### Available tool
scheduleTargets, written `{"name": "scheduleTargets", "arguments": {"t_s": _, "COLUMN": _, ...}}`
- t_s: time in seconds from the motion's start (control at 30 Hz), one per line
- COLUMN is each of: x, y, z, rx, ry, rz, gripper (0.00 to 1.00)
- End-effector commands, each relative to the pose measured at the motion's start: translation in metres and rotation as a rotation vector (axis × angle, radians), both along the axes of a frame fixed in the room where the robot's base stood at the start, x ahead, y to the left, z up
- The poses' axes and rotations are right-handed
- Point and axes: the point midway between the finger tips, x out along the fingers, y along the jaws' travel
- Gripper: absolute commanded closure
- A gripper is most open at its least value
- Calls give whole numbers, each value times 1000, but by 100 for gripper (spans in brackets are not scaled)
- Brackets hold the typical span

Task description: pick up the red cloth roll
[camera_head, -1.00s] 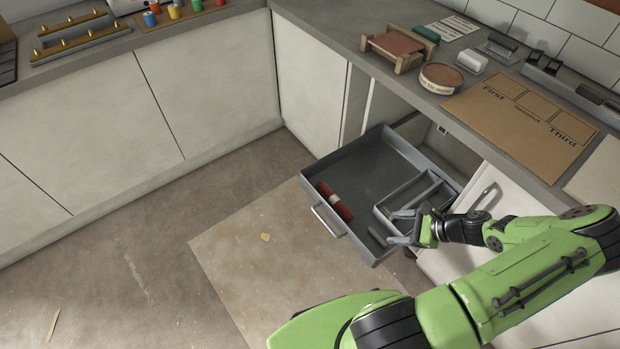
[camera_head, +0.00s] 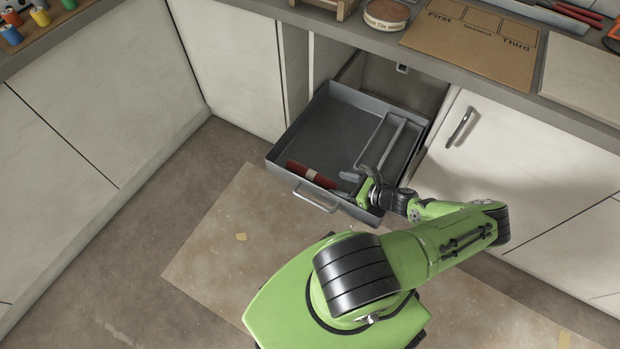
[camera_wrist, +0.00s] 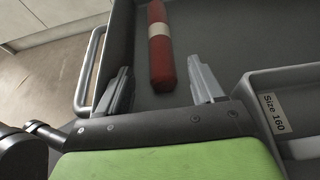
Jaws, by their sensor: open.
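The red cloth roll (camera_head: 311,174) lies in the open grey drawer (camera_head: 309,128), along its front wall near the handle. It has a pale band around its middle. My gripper (camera_head: 356,178) is over the front right part of the drawer, just right of the roll's end. In the wrist view the roll (camera_wrist: 161,60) lies ahead of my gripper (camera_wrist: 165,92), lengthwise in the picture and roughly in line with the gap between the fingers.
A divided tray (camera_head: 386,143) labelled "Size 160" takes up the drawer's right side, close to my right finger in the wrist view. The drawer handle (camera_head: 316,198) juts out in front. The counter (camera_head: 560,100) above holds a cardboard sheet (camera_head: 465,50) and a round tin (camera_head: 387,14).

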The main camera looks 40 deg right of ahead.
Motion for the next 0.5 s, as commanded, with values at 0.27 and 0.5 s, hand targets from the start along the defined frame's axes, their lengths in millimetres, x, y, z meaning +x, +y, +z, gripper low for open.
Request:
{"name": "scheduleTargets", "arguments": {"t_s": 0.27, "x": 38, "y": 14, "z": -17, "rx": 1, "ry": -2, "rz": 4, "gripper": 33}}
{"name": "scheduleTargets", "arguments": {"t_s": 0.5, "x": 65, "y": 23, "z": -28, "rx": 1, "ry": 1, "rz": 1, "gripper": 33}}
